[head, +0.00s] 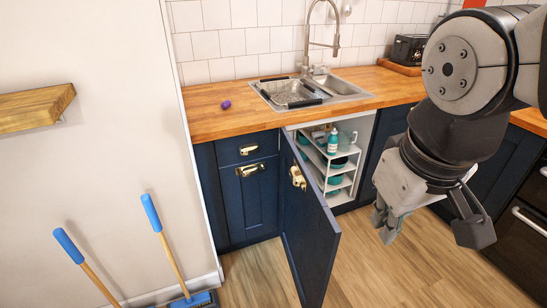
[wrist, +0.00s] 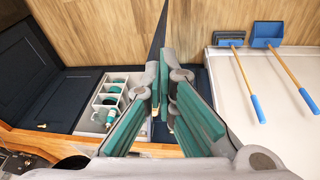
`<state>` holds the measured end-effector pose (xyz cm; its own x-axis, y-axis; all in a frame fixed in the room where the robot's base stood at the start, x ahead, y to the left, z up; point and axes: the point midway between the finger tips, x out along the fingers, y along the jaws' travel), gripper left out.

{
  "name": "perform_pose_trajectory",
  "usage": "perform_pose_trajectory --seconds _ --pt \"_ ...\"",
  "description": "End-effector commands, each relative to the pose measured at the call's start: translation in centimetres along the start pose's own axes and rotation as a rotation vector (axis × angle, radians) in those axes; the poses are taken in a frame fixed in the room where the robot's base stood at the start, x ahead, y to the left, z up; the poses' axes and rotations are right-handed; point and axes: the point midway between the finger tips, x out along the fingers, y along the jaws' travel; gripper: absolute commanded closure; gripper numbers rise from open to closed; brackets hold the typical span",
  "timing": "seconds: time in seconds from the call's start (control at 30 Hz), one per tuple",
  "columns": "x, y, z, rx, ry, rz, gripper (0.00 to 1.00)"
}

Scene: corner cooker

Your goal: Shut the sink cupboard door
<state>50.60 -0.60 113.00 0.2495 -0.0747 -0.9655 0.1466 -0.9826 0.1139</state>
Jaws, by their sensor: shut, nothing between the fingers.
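The sink cupboard door (head: 308,225) is dark blue with a brass handle (head: 297,177). It stands wide open, swung out over the floor from its left side. In the wrist view the door (wrist: 158,35) shows as a thin dark sliver beyond my fingertips. The open cupboard shows a white shelf rack (head: 338,180) inside; the rack also shows in the wrist view (wrist: 98,105). My gripper (head: 386,230) is shut and empty, to the right of the door on its inner side. Its fingertips (wrist: 166,68) hide part of the door in the wrist view.
The wooden worktop (head: 220,115) with the sink (head: 310,88) runs above the cupboards. A purple object (head: 226,104) lies on it. Two blue-handled brushes (head: 165,250) lean at the left wall. The wood floor (head: 400,280) right of the door is clear.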

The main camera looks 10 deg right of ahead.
Motion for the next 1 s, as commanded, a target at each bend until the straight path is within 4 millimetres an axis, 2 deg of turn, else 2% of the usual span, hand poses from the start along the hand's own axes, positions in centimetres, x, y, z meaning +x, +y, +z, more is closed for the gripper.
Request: perform_pose_trajectory --seconds 0.03,0.27,0.47,0.67,0.8,1.0 --pt "1.7 -0.1 -1.2 -0.062 -0.046 0.015 1.00" --pt "7.3 -0.6 -5.7 -0.343 -0.209 0.092 1.00" --pt "13.2 -2.1 -9.5 -0.599 -0.339 0.153 1.00" --pt "20.0 -4.6 -12.6 -0.862 -0.462 0.209 1.00" --pt "25.4 -6.8 -14.2 -1.049 -0.542 0.246 1.00" --pt "33.2 -10.3 -15.3 -1.308 -0.647 0.293 1.00"
